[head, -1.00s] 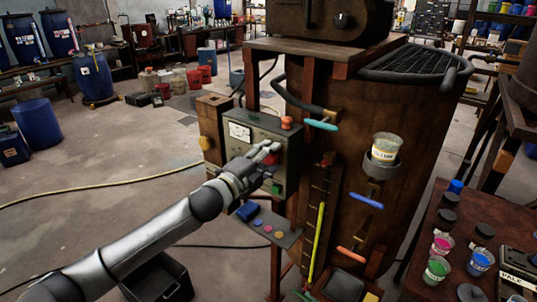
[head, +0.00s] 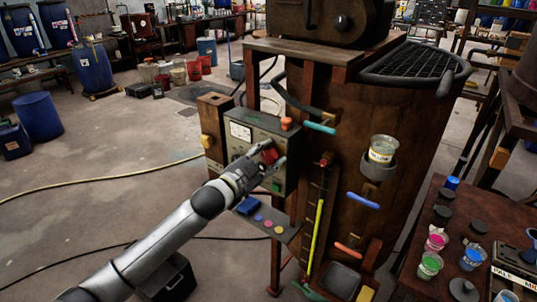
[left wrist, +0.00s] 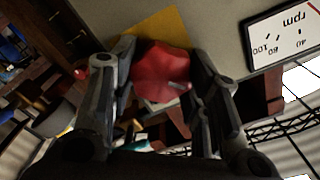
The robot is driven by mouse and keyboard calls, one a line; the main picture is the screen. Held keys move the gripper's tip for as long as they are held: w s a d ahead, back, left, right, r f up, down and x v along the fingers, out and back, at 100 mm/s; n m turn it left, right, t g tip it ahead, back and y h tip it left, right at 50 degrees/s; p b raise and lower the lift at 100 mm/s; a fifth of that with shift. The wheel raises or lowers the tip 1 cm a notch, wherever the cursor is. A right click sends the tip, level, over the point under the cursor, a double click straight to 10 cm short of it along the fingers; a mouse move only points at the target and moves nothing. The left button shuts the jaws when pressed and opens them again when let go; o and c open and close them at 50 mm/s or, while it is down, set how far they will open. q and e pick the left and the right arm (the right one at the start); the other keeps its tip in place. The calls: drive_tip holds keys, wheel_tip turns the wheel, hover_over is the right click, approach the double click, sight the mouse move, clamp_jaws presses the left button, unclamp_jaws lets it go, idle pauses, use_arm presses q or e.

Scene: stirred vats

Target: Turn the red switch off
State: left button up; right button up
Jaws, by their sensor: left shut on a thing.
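The red switch (head: 269,155) is a lobed red knob on the front of the grey control box (head: 262,124). My left gripper (head: 266,158) is at the box, with its fingers at the knob. In the left wrist view, the red switch (left wrist: 162,72) sits between the two fingers of my left gripper (left wrist: 163,55), which is shut on it. A yellow plate (left wrist: 180,24) shows behind the knob. The fingers hide part of the knob in the head view. My right gripper is out of view.
A gauge (head: 240,131) is on the box, left of the knob; a green button (head: 276,186) is below. An orange-red mushroom button (head: 286,124) is on top. A small shelf (head: 285,232) with coloured buttons juts out underneath. The brown vat (head: 340,120) stands to the right.

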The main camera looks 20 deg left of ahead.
use_arm(q)
drive_tip(key=shift+f+n, duration=0.1)
drive_tip(key=shift+n, duration=0.3)
drive_tip(key=o, duration=1)
drive_tip(key=shift+o, duration=0.2)
drive_tip(key=v, duration=1.2)
